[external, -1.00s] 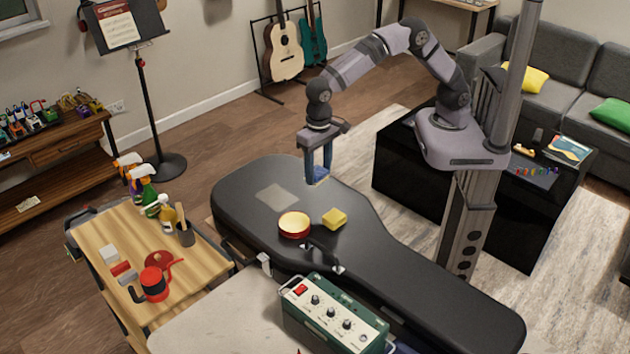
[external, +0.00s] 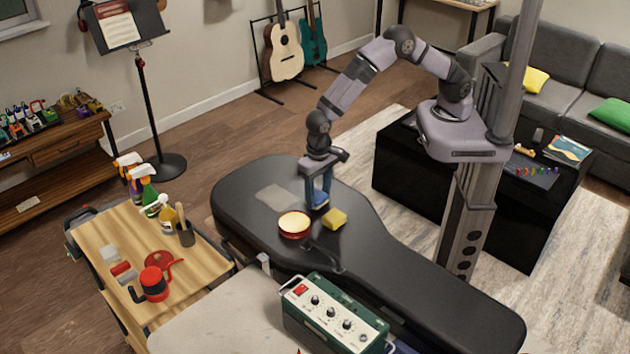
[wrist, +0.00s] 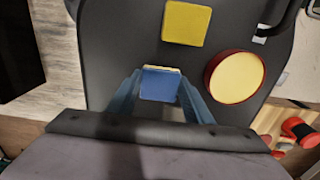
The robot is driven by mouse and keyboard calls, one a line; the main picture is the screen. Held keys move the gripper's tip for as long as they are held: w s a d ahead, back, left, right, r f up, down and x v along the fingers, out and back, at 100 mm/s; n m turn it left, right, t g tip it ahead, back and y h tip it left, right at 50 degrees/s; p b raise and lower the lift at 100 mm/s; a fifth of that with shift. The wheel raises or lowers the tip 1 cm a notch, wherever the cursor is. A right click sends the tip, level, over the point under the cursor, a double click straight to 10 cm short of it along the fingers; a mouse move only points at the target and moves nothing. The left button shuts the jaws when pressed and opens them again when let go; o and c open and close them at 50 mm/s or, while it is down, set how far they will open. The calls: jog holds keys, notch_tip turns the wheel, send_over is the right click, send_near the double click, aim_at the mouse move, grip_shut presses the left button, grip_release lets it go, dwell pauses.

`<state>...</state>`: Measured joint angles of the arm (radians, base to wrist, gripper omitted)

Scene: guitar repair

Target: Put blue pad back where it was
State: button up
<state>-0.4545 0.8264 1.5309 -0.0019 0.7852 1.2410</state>
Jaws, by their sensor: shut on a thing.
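The blue pad (wrist: 159,84) sits between the fingertips of my gripper (wrist: 160,92) in the wrist view, with a thin yellowish edge along its far side. In the external view my gripper (external: 318,200) is low over the black guitar case (external: 410,270), shut on the pad (external: 319,201). I cannot tell whether the pad touches the case lid. A yellow block (external: 335,219) lies on the lid just right of and nearer the camera than the pad. A round red tin with a cream top (external: 294,225) is at the pad's lower left.
A pale flat sheet (external: 276,197) lies on the lid left of my gripper. The case handle (external: 325,257) stands near the tin. A green amplifier box (external: 335,318) and a wooden cart (external: 150,250) with bottles are nearer the camera. The right part of the lid is clear.

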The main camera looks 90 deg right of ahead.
aim_at(319, 197)
jog(key=shift+f, duration=0.3)
jog(key=shift+f, duration=0.1)
jog(key=shift+f, duration=0.1)
jog(key=o, duration=1.1)
notch_tip(319, 197, up, 12)
jog(key=b, duration=0.4)
jog(key=shift+r, duration=0.25)
